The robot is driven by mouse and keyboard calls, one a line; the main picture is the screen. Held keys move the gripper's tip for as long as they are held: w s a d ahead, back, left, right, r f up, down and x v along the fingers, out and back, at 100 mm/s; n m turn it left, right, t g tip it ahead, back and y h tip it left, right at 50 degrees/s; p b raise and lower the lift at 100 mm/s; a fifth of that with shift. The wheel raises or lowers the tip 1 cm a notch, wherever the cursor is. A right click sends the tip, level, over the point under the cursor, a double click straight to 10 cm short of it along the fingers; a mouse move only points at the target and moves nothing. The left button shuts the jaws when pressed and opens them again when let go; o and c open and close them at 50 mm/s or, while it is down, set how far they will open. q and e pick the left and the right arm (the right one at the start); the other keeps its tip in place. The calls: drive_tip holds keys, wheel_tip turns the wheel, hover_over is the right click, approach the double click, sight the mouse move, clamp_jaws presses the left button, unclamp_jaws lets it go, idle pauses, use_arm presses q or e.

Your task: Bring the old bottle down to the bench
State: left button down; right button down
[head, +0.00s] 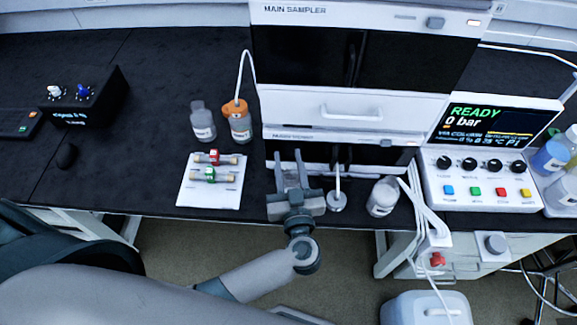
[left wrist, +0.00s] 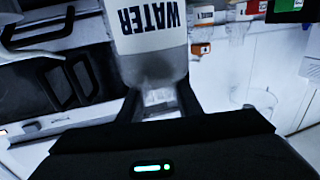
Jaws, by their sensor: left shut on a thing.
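My left gripper (head: 289,160) is in front of the lower part of the sampler stack in the head view, its fingers pointing in toward the stack. In the left wrist view its fingers (left wrist: 159,95) are shut on a clear bottle (left wrist: 150,45) with a white label reading WATER, upside down in that picture. The bottle's upper part in the picture is cut off by the frame edge. In the head view I cannot make out the held bottle at the fingers. My right gripper is not in view.
A grey-capped bottle (head: 202,122) and an orange-capped bottle (head: 238,122) with a tube stand left of the stack (head: 350,107). A white card (head: 192,192) with fittings lies in front of them. Another bottle (head: 382,197) stands right of the gripper, near the control panel (head: 480,190).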

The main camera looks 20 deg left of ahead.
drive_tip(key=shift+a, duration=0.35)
use_arm(q)
drive_tip(key=c, duration=1.3)
unclamp_jaws()
drive_tip(key=shift+f, duration=0.15)
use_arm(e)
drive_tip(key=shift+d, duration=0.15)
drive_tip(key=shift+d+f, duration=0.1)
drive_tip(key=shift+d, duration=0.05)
